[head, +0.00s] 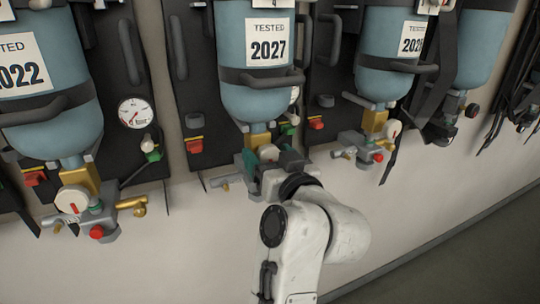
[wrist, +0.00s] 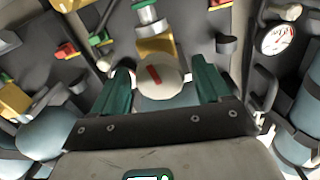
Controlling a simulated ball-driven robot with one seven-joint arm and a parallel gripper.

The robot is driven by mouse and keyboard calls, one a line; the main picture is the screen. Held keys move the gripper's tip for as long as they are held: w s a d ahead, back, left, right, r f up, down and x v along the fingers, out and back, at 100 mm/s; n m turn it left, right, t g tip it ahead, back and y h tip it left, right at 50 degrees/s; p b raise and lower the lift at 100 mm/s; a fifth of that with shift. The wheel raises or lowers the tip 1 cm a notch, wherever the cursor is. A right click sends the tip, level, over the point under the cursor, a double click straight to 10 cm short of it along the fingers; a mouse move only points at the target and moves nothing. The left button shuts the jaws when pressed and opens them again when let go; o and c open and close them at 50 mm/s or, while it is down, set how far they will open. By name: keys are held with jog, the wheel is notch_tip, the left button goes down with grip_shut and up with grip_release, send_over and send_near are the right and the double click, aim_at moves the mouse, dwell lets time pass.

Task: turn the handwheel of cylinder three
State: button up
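A white round handwheel (wrist: 158,76) with a red bar sits below a brass valve block (head: 261,138) on the blue cylinder (head: 256,90) tagged "TESTED 2027". It also shows in the head view (head: 268,152), partly hidden by my gripper. My gripper (wrist: 161,82) has its two teal fingers on either side of this wheel, with a visible gap on each side, so it is open around it. In the head view my gripper (head: 268,163) is at the valve, with my arm coming up from below. No number three is readable on the cylinder.
A cylinder (head: 50,130) tagged 2022 stands left, with its own white wheel (head: 73,199) and brass fitting. Another cylinder (head: 385,75) is at right. Black backplates, hoses and a gauge (head: 135,113) flank the valve. The wall below is clear.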

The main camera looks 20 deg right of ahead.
jog(key=c, duration=0.9)
jog(key=shift+f+m+b, duration=0.15)
jog(key=shift+m+b, duration=0.45)
jog(key=shift+b, duration=0.2)
jog(key=shift+c, duration=0.4)
jog(key=shift+r+m, duration=0.25)
jog(key=shift+m, duration=0.15)
jog(key=o, duration=1)
jog(key=shift+f, duration=0.1)
jog(key=shift+s+p, duration=0.6)
jog(key=shift+s, duration=4.8)
